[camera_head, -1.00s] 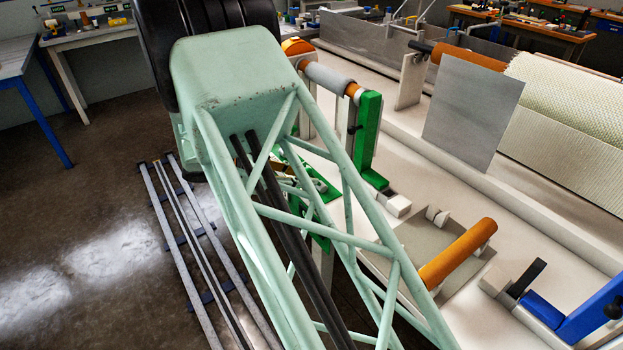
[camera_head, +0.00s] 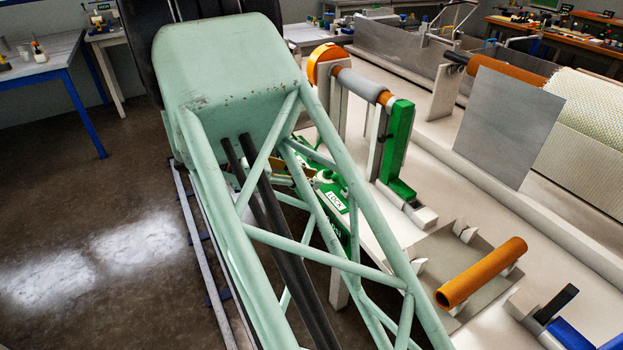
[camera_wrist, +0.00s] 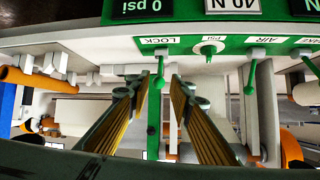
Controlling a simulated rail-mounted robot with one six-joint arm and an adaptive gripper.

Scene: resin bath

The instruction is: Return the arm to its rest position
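My gripper (camera_wrist: 160,88) shows in the wrist view as two dark fingers with ribbed yellow inner faces. They stand apart with no object pressed between them. A green lever (camera_wrist: 156,110) below the LOCK label shows in the gap between the fingers; I cannot tell its depth relative to the fingertips. The green control panel (camera_wrist: 180,44) runs across the top of that view, upside down. Part of the green LOCK housing (camera_head: 335,198) shows through the lattice.
To the right is the white bench (camera_head: 455,185) with a green post (camera_head: 397,150), an orange roller (camera_head: 480,272) and a grey plate (camera_head: 508,122). A blue-legged table (camera_head: 40,62) stands at the far left. The floor (camera_head: 90,200) on the left is clear.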

